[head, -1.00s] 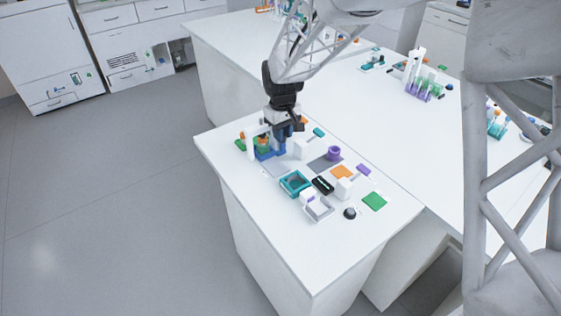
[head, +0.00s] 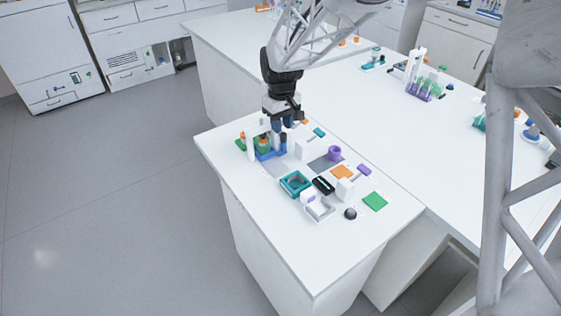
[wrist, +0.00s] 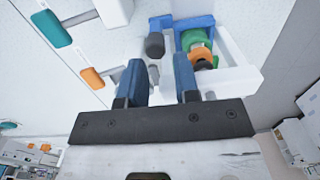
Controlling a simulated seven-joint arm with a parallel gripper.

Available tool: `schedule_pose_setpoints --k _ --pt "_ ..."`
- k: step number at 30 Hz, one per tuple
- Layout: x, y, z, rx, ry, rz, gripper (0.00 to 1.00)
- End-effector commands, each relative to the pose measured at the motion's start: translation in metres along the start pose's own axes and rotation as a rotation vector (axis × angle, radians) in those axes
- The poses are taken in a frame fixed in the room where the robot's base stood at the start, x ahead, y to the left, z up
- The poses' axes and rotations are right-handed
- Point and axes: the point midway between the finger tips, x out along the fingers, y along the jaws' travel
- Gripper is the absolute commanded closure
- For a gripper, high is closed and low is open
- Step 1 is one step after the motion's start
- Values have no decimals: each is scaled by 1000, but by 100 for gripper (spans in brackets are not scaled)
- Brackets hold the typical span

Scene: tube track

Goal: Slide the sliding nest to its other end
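The blue piece (head: 268,156) that looks like the sliding nest sits at the far left end of the near table; I cannot tell its rail or end stops clearly. It also shows in the wrist view (wrist: 194,22), with a dark round knob (wrist: 154,45) at its left and a green ring (wrist: 192,39) with an orange part (wrist: 201,56) at its right. My gripper (head: 282,126) is above the blue piece, pointing down. In the wrist view its two blue fingers (wrist: 158,78) are apart with nothing gripped between them.
A white block (head: 301,149) stands just right of the blue piece.

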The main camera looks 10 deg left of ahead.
Motion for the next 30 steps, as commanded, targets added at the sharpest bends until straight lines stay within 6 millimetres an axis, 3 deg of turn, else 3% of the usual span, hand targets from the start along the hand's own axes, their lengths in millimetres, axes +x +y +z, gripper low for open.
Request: schedule_pose_setpoints --k 1,6,16,30 --pt "-30 2 -17 0 58 16 75" --pt "-31 2 -16 8 63 10 100" --pt "-29 5 4 97 101 -76 100" --pt "-15 3 63 403 230 -365 100"
